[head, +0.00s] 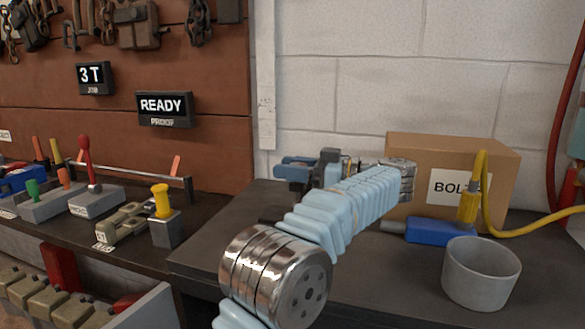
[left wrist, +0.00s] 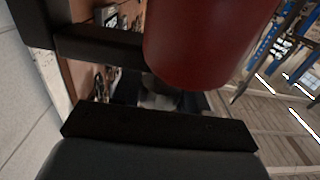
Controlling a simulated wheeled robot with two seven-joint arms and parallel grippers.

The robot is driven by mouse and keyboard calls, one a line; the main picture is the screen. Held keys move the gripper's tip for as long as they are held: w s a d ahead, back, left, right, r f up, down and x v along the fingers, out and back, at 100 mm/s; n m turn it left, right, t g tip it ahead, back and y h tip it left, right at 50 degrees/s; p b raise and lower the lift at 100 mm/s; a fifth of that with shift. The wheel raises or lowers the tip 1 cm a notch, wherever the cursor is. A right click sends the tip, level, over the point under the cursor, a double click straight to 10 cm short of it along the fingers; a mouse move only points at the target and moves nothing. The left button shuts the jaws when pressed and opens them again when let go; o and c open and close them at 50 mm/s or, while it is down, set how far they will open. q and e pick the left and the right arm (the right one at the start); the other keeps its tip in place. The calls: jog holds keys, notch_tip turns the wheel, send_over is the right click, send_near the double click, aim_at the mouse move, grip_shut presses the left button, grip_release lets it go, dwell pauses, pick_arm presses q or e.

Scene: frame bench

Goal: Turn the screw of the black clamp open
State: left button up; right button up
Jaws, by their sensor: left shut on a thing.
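My left arm reaches across the dark bench in the head view. My left gripper (head: 331,157) is partly hidden behind the pale blue arm sleeve. In the left wrist view a large dark red rounded handle (left wrist: 208,42) is very close, beside black bars (left wrist: 160,129). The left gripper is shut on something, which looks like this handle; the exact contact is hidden. I cannot make out the black clamp's frame or screw thread, and cannot tell which black bars belong to it. My right gripper is in neither view.
A blue vise-like tool (head: 296,171) stands just left of the gripper. A cardboard box (head: 435,155), a blue block (head: 440,232), a yellow hose (head: 520,233) and a grey cup (head: 481,278) are on the right. The front of the bench beside the cup is clear.

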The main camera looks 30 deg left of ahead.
pick_arm(q)
jog(key=shift+n+g, duration=0.3)
jog(key=shift+g, duration=0.3)
jog(key=o, duration=1)
jog(key=shift+a, duration=0.15)
jog(key=v, duration=0.7)
jog(key=shift+d, duration=0.3)
